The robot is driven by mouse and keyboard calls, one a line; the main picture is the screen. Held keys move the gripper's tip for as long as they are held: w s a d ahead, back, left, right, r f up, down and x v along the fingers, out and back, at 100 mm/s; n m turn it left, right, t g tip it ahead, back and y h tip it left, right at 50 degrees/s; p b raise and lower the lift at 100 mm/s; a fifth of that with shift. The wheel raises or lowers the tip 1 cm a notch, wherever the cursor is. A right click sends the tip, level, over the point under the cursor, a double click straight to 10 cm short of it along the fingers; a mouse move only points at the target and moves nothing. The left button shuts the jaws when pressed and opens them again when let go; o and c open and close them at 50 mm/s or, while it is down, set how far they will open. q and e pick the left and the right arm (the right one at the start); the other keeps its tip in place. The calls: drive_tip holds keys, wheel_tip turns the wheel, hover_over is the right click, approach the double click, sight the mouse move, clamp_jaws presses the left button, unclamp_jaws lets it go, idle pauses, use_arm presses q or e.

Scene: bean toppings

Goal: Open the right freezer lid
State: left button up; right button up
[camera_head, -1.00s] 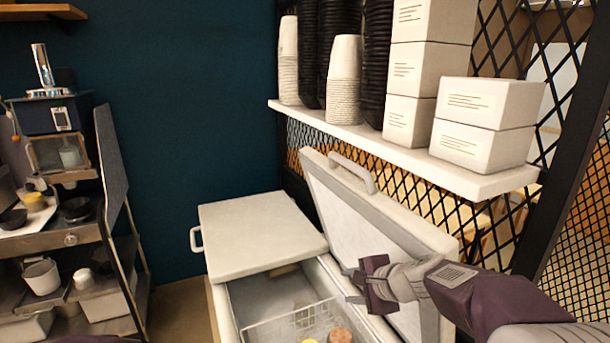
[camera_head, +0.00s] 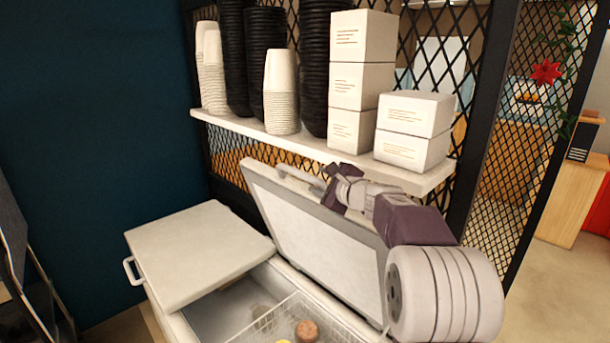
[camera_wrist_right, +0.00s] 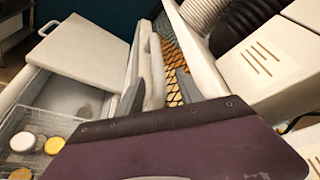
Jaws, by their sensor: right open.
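The white right freezer lid (camera_head: 325,245) stands raised, leaning back toward the mesh, with its pale inner face showing. Its handle (camera_head: 300,180) is at the top edge. My right gripper (camera_head: 326,184) is at the top of the lid, beside the handle. In the right wrist view the open fingers (camera_wrist_right: 158,95) are on either side of the handle (camera_wrist_right: 154,72). I cannot tell whether they touch it. The freezer (camera_head: 200,322) is open below, with a wire basket (camera_head: 262,325) and round tubs inside. My left gripper is not in view.
The left freezer lid (camera_head: 195,250) lies shut. Just above and behind the raised lid, a white shelf (camera_head: 345,155) holds stacked cups, black containers and white boxes (camera_head: 412,130). Black mesh (camera_head: 500,150) stands behind. Open floor (camera_head: 545,290) shows at right.

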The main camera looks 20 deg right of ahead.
sight(305, 177)
drive_tip(key=w, duration=0.1)
drive_tip(key=w+a+p, duration=0.1)
drive_tip(key=w, duration=0.1)
drive_tip(key=w+p, duration=0.1)
drive_tip(key=w, duration=0.1)
drive_tip(key=shift+w+a+f, duration=0.1)
drive_tip(key=shift+a+f, duration=0.05)
drive_tip(key=shift+f, duration=0.15)
drive_tip(key=x, duration=0.1)
drive_tip(key=p+x, duration=0.1)
drive_tip(key=x, duration=0.1)
drive_tip(key=shift+w+d+f+p, duration=0.3)
drive_tip(key=shift+w+d+f, duration=0.05)
drive_tip(key=shift+f, duration=0.05)
drive_tip(key=shift+s+a, duration=0.1)
drive_tip(key=shift+a, duration=0.05)
drive_tip(key=shift+a+r, duration=0.1)
drive_tip(key=c, duration=0.3)
clamp_jaws()
